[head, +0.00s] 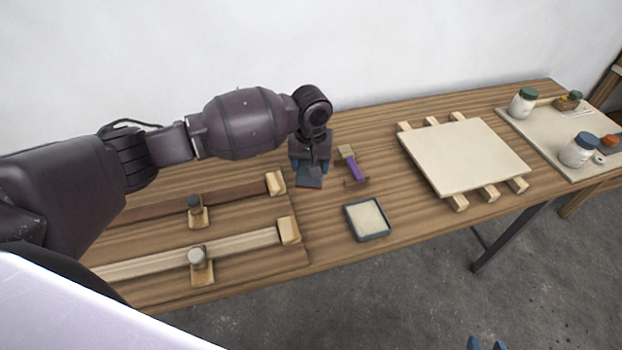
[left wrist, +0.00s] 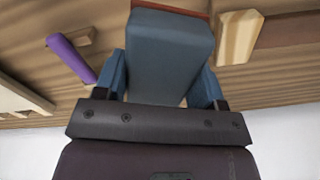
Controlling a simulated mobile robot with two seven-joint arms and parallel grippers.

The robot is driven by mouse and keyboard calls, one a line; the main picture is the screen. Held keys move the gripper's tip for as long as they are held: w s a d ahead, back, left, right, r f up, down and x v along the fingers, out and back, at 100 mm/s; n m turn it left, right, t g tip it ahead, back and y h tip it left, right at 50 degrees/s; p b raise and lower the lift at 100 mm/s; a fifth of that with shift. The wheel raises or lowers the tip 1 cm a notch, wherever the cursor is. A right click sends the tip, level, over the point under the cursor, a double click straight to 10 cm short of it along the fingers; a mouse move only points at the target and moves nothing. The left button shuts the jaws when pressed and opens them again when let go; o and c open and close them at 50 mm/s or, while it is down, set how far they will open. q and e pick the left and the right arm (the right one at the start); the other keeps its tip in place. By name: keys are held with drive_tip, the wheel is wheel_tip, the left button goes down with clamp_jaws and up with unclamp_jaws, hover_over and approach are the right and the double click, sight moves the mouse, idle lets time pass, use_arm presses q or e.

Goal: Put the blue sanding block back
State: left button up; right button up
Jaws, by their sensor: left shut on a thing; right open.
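The blue sanding block (left wrist: 170,50) fills the middle of the left wrist view, between the two blue fingers of my left gripper (left wrist: 162,82). A reddish-brown strip shows along its far edge. In the head view my left gripper (head: 309,168) points down over the bench, and the block (head: 309,182) shows at its fingertips, partly hidden by the hand. I cannot tell whether the block touches the bench. My right gripper (head: 486,345) shows only as blue fingertips at the bottom edge, open and apart from the bench.
A purple-handled brush (head: 354,168) lies just right of the block. A dark-rimmed shallow tray (head: 386,234) sits nearer the front edge. Clamped wood strips (head: 238,241) lie at left. A pale panel (head: 465,155) on battens and jars (head: 579,150) stand right.

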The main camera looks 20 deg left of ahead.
use_arm(q)
wheel_tip(320, 180, down, 5)
drive_tip(key=shift+r+b, duration=0.1)
drive_tip(key=shift+b, duration=0.2)
drive_tip(key=shift+f, duration=0.3)
drive_tip(key=o, duration=0.8)
drive_tip(key=shift+f, duration=0.1)
drive_tip(key=shift+o, duration=0.5)
